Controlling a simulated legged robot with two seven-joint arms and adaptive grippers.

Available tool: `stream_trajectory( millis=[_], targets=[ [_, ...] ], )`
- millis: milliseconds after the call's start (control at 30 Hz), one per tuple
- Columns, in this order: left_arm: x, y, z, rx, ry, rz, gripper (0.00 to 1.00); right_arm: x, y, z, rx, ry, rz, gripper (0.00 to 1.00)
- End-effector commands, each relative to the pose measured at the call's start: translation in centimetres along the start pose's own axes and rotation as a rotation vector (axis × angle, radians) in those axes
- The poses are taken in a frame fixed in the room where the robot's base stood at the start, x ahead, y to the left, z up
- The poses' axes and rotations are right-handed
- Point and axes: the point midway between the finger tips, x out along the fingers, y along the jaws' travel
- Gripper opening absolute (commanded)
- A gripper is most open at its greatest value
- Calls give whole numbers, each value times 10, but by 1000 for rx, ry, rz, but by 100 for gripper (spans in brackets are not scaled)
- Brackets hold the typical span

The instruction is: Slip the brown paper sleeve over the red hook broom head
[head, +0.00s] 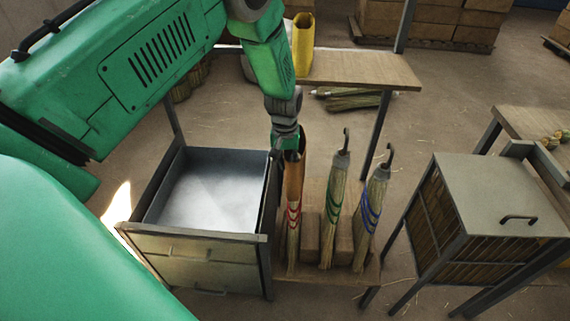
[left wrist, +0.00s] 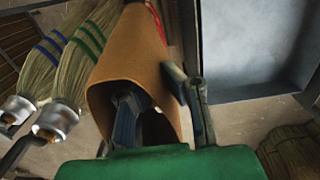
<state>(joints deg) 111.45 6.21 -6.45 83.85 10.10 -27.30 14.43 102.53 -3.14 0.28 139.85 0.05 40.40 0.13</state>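The brown paper sleeve (head: 294,180) stands around the upper part of the red-banded broom (head: 293,228), whose red bands show below the sleeve's lower edge. Its hook is hidden. My left gripper (head: 287,143) is at the sleeve's top rim. In the left wrist view the brown sleeve (left wrist: 138,48) gapes toward the camera. One finger of the left gripper (left wrist: 160,105) is inside the opening and the other is outside the sleeve's right wall; they stand apart. The red bands (left wrist: 155,18) show past the far end. My right gripper is not in view.
Green-banded (head: 335,200) and blue-banded (head: 373,205) brooms stand close on the right. A metal drawer bin (head: 160,195) is on the left. A yellow sleeve (head: 303,42) stands on the back table (head: 365,70). A lidded box (head: 495,190) is at the right.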

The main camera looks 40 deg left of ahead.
Motion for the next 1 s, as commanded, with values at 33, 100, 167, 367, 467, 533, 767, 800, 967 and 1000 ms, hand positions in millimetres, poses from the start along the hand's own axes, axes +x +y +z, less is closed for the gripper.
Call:
stream_trajectory(
  millis=[33,100,167,367,467,533,767,800,967,1000],
  targets=[
    [-7,0,0,0,0,0,0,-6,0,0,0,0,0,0],
    [-12,-1,-1,0,0,1,0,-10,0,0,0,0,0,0],
    [-17,-1,-1,0,0,2,0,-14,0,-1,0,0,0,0],
    [-33,-1,-2,0,0,2,0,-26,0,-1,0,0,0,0],
    [-41,-1,-2,0,0,2,0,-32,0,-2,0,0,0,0],
    [-46,-1,-1,0,0,2,0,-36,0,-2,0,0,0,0],
    [-66,1,-1,0,1,1,0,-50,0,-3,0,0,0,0],
    [-69,1,-1,0,1,1,0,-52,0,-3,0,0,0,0],
    [-81,0,-1,0,0,1,0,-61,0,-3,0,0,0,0],
    [-84,0,-1,0,0,2,0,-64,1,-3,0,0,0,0]
  ],
)
